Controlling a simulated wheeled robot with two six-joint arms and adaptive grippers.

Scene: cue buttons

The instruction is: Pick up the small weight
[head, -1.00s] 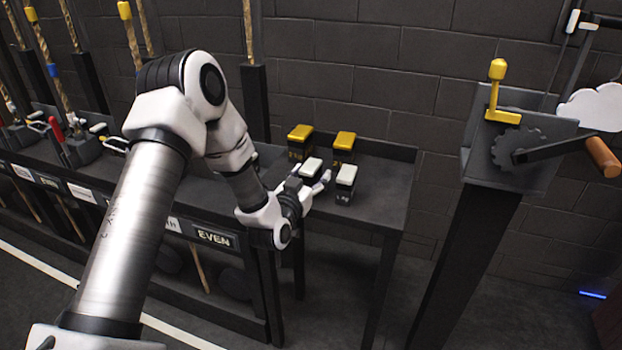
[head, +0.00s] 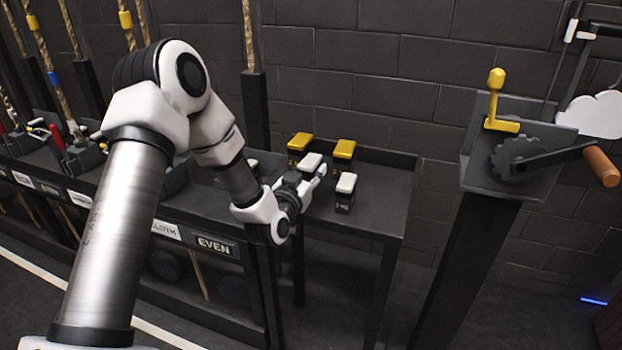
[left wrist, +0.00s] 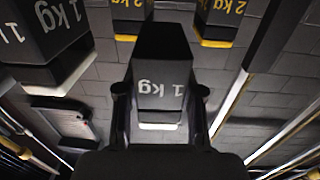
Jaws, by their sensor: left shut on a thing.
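My left gripper (head: 310,181) is shut on a small dark weight with a white top (head: 312,161) and holds it above the shelf table (head: 385,205). In the left wrist view this weight (left wrist: 160,92) sits between the two fingers and reads "1 kg", upside down. A second white-topped 1 kg weight (head: 345,185) stands on the table to the right; it also shows at the left of the wrist view (left wrist: 48,35). My right gripper is not in view.
Two yellow-topped 2 kg weights (head: 300,141) (head: 344,149) stand behind the held one. A crank stand (head: 520,150) with a yellow lever is at the right. A bench with levers and an "EVEN" label (head: 215,245) runs left. The table's right part is clear.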

